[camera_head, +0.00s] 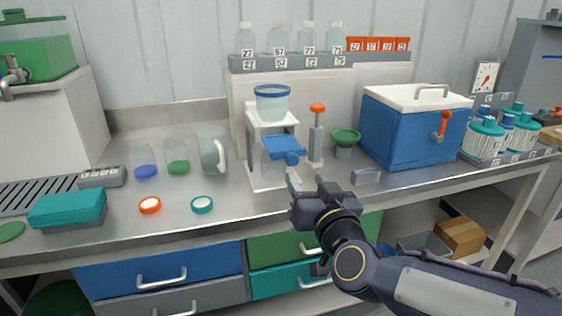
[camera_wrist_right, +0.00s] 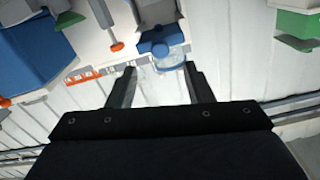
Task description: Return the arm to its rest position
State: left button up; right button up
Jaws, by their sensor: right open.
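The stand holds a clear cup with a blue rim (camera_head: 272,103) on top and a blue part (camera_head: 284,148) over a clear vessel lower down. The blue part also shows beyond the fingers in the right wrist view (camera_wrist_right: 160,42). My left gripper is in neither view.
A blue cooler (camera_head: 405,135) with a white lid stands to the right on the bench. An orange-topped plunger (camera_head: 316,135) and green funnel (camera_head: 345,140) stand between it and the stand. Orange (camera_head: 150,205) and teal (camera_head: 202,205) rings lie at the front left. Drawers (camera_head: 160,278) are below.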

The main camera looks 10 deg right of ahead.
jog(key=s+d+f+g+y, duration=0.3)
jog(key=s+f+g, duration=0.9)
jog(key=s+f, duration=0.8)
notch_tip(320, 180, up, 18)
jog(key=s+p, duration=0.2)
jog(key=p, duration=1.4)
jog(key=shift+s+p, duration=0.25)
jog(key=shift+p, duration=0.15)
